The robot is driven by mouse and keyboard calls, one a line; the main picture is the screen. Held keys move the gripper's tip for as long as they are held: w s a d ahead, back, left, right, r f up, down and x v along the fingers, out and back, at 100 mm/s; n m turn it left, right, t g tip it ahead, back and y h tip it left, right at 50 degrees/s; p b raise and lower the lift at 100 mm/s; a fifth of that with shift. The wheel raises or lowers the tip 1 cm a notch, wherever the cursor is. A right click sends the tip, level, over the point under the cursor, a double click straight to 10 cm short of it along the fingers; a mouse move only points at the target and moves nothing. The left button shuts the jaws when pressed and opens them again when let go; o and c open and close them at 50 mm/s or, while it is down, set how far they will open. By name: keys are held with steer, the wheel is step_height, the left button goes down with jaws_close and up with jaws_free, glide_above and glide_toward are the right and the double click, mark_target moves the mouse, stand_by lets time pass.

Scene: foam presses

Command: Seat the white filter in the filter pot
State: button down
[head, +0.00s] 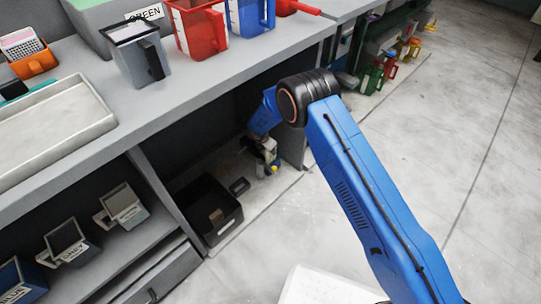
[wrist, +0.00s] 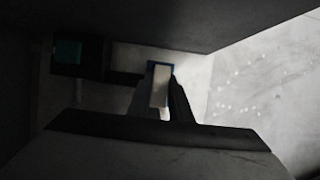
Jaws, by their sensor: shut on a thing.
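My gripper (wrist: 160,92) is shut on a narrow pale piece, which looks like the white filter (wrist: 160,84). A blue edge shows around its far end; I cannot tell what the blue belongs to. In the head view my gripper (head: 269,165) is low in the dark bay under the counter, small and partly shaded, with a yellow spot beside it. A black open box with a handle (head: 208,228) stands on the floor to its left. I cannot tell for sure whether this is the filter pot. No other pot is clear near the gripper.
The grey counter (head: 200,82) overhangs the bay, and its dark underside fills the top of the wrist view. A red jug (head: 200,30), a grey jug (head: 138,58) and a pale tray (head: 60,125) stand on it. Open floor (head: 470,130) lies to the right.

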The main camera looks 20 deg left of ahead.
mark_target(267, 152)
steer(key=shift+f, duration=1.85)
steer(key=c, duration=1.6)
jaws_free()
steer(key=shift+f, duration=0.1)
steer(key=shift+v, duration=3.9)
steer(key=shift+d, duration=0.1)
